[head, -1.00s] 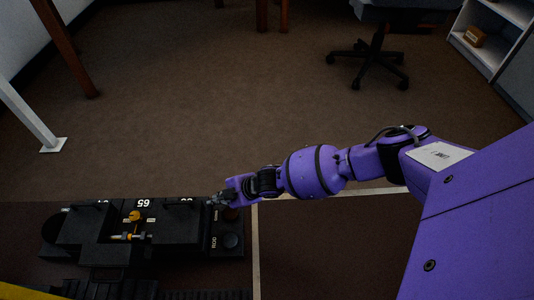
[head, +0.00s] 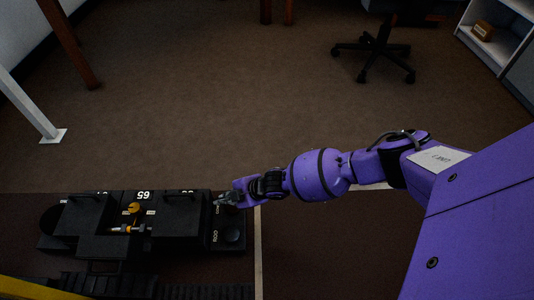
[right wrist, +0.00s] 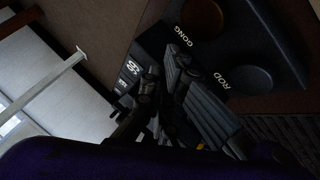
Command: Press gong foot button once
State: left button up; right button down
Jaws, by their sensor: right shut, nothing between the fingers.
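The gong foot button is a round brown-orange disc (right wrist: 203,18) beside the white word GONG on a black panel (right wrist: 268,42) in the right wrist view. The ROD button, a dark round disc (right wrist: 250,80), sits beside it and also shows in the head view (head: 231,236). My right gripper (head: 222,201) is shut and empty over the far part of this panel, hiding most of the gong button in the head view. Its dark fingers (right wrist: 163,70) point beside the GONG label in the wrist view. I cannot tell whether they touch the panel. My left gripper is not in view.
The black lever frame (head: 110,225) with number plates and a yellow-and-white part (head: 130,229) lies left of my right gripper. A pale floor line (head: 258,250) runs right of the panel. An office chair (head: 375,45) stands far off. The brown floor between is clear.

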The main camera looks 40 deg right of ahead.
aim_at(229, 209)
jog(key=shift+w+f+b, duration=0.1)
jog(key=shift+f+b, duration=0.4)
jog(key=shift+f, duration=0.15)
jog(key=shift+f+p, duration=0.4)
jog(key=shift+f, duration=0.35)
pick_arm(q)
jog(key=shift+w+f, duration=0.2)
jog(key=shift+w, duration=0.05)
pick_arm(e)
jog(key=shift+f, duration=0.35)
jog(key=shift+f, duration=0.15)
jog(key=shift+f, duration=0.3)
jog(key=shift+f, duration=0.85)
dwell(0.6)
dwell(0.4)
jog(key=shift+d+r+p, duration=0.15)
jog(key=shift+r+p, duration=0.55)
jog(key=shift+p, duration=0.15)
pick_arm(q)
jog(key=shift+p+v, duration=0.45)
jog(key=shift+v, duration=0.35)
pick_arm(e)
jog(key=shift+w+r, duration=0.1)
jog(key=shift+r, duration=0.5)
